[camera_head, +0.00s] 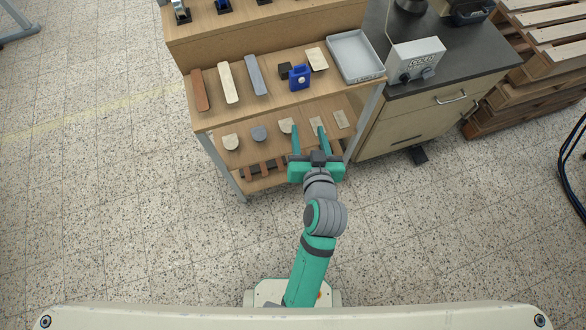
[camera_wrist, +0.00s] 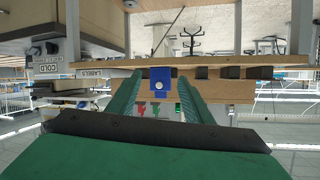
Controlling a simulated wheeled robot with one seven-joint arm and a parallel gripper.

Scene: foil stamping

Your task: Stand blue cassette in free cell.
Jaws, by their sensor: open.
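The blue cassette (camera_head: 299,77) stands on the middle shelf board, right of its centre, beside a small black block (camera_head: 284,69). My gripper (camera_head: 308,130) is open and empty, in front of the shelf unit and apart from the cassette, with its fingers pointing towards the unit. In the wrist view, which looks upside down, the blue cassette (camera_wrist: 161,84) shows between the two green fingers, further away. Black holders (camera_head: 222,5) stand on the top board at the picture's upper edge. I cannot tell which cell is free.
The middle board (camera_head: 235,118) also bears red, cream and grey bars, a cream plate and a grey tray (camera_head: 342,45). A lower board holds round discs and small plates. A dark-topped cabinet (camera_head: 465,60) with a grey control box (camera_head: 416,60) stands at right. The floor in front is clear.

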